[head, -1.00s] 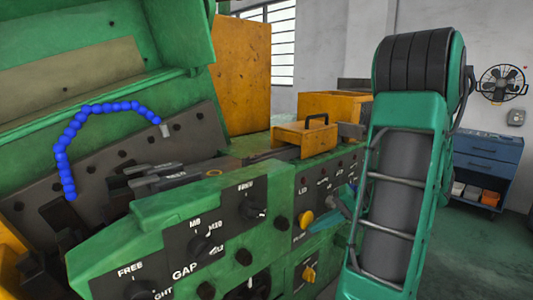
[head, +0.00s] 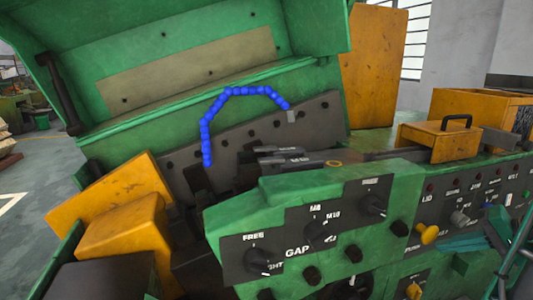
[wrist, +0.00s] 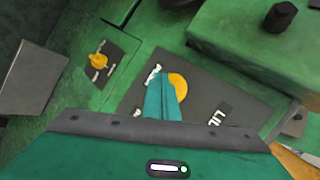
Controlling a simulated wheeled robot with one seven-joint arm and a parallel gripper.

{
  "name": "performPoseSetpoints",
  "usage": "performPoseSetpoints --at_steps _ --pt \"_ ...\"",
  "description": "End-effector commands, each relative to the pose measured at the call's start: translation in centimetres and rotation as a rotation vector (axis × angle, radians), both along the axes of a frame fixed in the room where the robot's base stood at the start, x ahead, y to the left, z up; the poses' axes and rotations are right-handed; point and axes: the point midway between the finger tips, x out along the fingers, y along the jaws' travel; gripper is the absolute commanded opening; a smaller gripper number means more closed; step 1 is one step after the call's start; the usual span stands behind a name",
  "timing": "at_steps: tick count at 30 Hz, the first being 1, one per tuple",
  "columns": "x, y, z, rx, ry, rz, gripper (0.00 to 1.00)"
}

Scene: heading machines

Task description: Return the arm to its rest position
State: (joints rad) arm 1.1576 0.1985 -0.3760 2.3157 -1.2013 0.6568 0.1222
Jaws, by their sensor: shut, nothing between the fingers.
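My gripper (wrist: 160,97) is shut and empty in the wrist view, its teal fingers together in front of the dark control panel (wrist: 205,110). The fingers partly cover a round yellow knob (wrist: 178,88); I cannot tell whether they touch it. In the head view, part of my teal arm (head: 507,262) shows at the lower right edge, beside the green heading machine (head: 235,215). The rest of the arm is out of that view.
A second yellow knob (wrist: 97,61) sits to the left. The machine has a black gap panel (head: 285,250), a blue beaded hose (head: 206,133), and a yellow box with a handle (head: 425,143). Open floor (head: 30,185) shows at the far left.

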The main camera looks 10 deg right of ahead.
Motion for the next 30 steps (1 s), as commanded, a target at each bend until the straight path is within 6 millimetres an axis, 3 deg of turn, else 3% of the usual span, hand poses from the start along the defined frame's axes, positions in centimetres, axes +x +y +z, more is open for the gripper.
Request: performPoseSetpoints --at_steps 5,14,21,30 --pt "0.4 1.8 -0.3 -0.028 0.053 0.043 0.00" --pt "-0.6 8.8 -1.7 -0.171 0.299 0.195 0.00" --pt "-4.2 13.2 -1.8 -0.310 0.485 0.282 0.00" --pt "-9.8 15.9 -0.9 -0.460 0.642 0.319 0.00"
